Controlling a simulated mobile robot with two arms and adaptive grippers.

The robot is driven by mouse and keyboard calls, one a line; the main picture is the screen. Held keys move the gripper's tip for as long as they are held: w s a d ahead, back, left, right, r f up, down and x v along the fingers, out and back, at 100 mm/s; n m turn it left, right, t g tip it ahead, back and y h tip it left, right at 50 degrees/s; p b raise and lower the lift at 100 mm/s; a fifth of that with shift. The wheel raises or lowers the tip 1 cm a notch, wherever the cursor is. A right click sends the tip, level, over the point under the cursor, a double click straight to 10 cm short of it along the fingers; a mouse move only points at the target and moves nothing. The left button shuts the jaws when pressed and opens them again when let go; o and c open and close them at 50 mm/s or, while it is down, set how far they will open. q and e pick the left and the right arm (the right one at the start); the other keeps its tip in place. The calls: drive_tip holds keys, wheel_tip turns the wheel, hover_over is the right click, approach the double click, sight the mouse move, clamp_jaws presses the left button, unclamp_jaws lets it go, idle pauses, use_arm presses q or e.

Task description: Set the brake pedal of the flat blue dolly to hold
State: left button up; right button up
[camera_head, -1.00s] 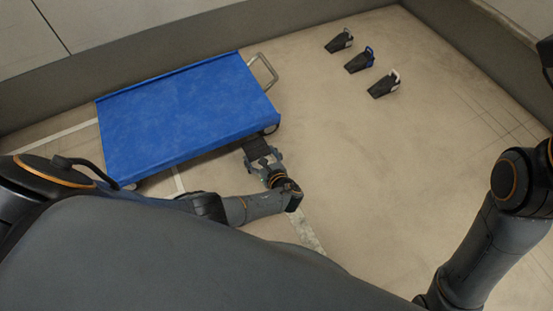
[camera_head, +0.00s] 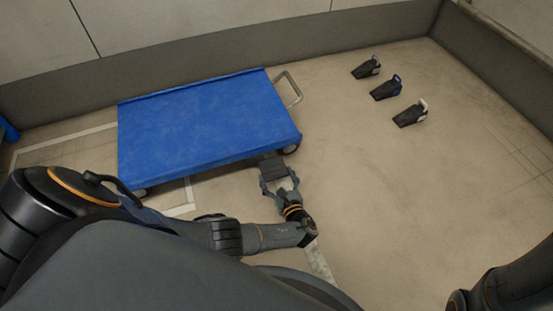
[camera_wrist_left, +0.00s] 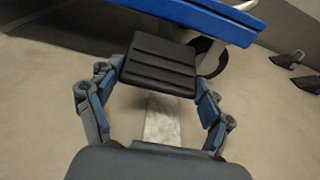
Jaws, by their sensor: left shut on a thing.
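The flat blue dolly (camera_head: 205,125) stands on the floor at the left of the head view. Its black ribbed brake pedal (camera_head: 272,168) sticks out from the near edge by the right wheel. In the left wrist view the pedal (camera_wrist_left: 160,65) lies between the fingertips of my left gripper (camera_wrist_left: 158,82), one finger at each side. My left gripper also shows in the head view (camera_head: 279,181), shut on the pedal. The pedal's angle is hard to tell. My right gripper is not in view; only part of my right arm shows at the bottom right.
Three dark wedges (camera_head: 410,114) stand in a row on the floor at the upper right. A grey metal handle (camera_head: 290,88) rises at the dolly's right end. A low grey wall (camera_head: 200,66) runs behind.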

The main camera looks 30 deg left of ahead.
sight(276, 176)
use_arm(q)
drive_tip(key=o, duration=1.6)
drive_tip(key=shift+a, duration=0.1)
drive_tip(key=shift+o, duration=0.2)
drive_tip(key=shift+r, duration=0.1)
drive_tip(key=shift+r, duration=4.9)
